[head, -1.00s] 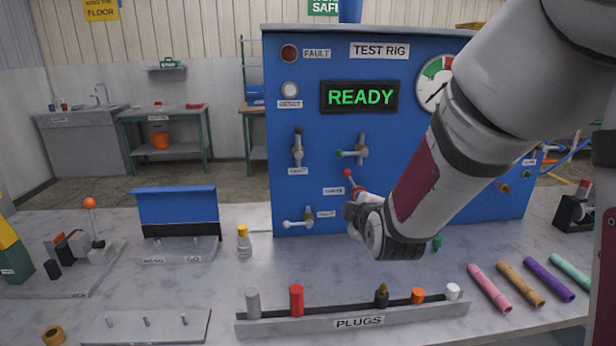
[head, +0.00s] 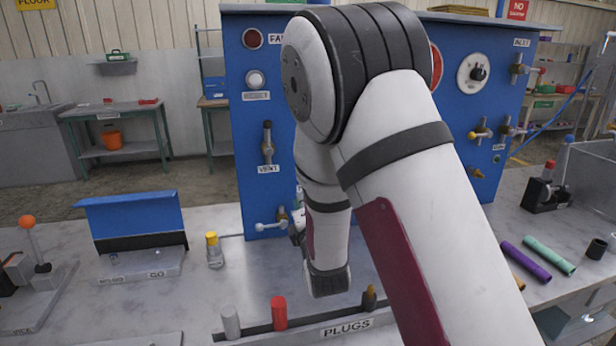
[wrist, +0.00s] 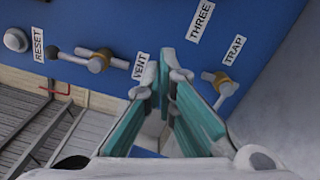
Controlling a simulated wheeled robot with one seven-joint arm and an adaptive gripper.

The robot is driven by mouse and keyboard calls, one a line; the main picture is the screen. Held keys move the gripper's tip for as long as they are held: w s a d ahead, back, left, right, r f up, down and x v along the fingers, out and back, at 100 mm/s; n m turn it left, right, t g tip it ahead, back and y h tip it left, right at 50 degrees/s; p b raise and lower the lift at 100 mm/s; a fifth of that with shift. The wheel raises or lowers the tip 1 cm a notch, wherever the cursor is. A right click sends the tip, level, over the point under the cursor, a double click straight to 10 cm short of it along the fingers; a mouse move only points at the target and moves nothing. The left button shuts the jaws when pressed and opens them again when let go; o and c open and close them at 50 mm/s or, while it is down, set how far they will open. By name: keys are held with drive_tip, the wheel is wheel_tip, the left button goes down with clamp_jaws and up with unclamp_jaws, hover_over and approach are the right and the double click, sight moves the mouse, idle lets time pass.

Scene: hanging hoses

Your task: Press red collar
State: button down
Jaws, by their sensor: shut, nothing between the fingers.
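No red collar can be made out in either view now; my arm covers the middle of the blue test rig (head: 245,185) in the head view. My gripper (wrist: 163,88) shows in the wrist view with teal-lined fingers, shut and empty. Its tips point toward the blue panel, between the VENT label (wrist: 140,66) and the TRAP valve (wrist: 222,82). I cannot tell whether the tips touch the panel. In the head view the gripper is mostly hidden behind my arm, near the lower white-handled valve (head: 273,223).
The VENT valve (wrist: 97,62) and RESET button (wrist: 15,40) are on the panel to the left. On the bench are the PLUGS rack (head: 290,333) with a red plug (head: 279,313), a yellow-capped bottle (head: 214,250) and coloured tubes (head: 527,262).

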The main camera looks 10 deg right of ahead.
drive_tip(key=shift+w, duration=0.1)
drive_tip(key=w+d+r, duration=0.1)
drive_tip(key=w+d, duration=0.3)
drive_tip(key=w, duration=0.6)
drive_tip(key=shift+w+r+p, duration=0.25)
drive_tip(key=shift+p, duration=0.05)
drive_tip(key=shift+d, duration=0.15)
drive_tip(key=shift+d+r+m, duration=0.2)
drive_tip(key=shift+r+m, duration=0.05)
drive_tip(key=shift+m, duration=0.15)
